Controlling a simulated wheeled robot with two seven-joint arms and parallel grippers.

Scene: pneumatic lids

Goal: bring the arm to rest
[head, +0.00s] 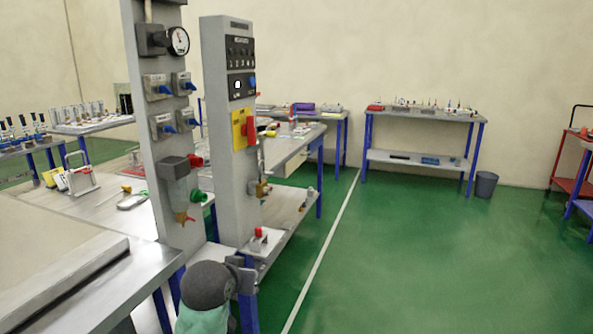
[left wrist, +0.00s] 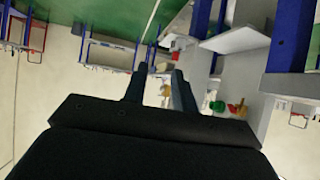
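My left gripper (left wrist: 158,85) shows in the left wrist view, with its two dark fingers apart and nothing visible between them. Part of my arm, a dark grey joint above a mint-green link, shows at the bottom of the head view, in front of the grey columns. The fingertips cannot be made out there. My right gripper is in neither view.
Two grey panel columns, one with a gauge (head: 178,41) and one with a yellow-and-red switch (head: 243,129), stand close beyond my arm. A metal bench (head: 75,290) is at left. Green floor (head: 430,270) is clear at right. A bin (head: 485,185) stands by the far table.

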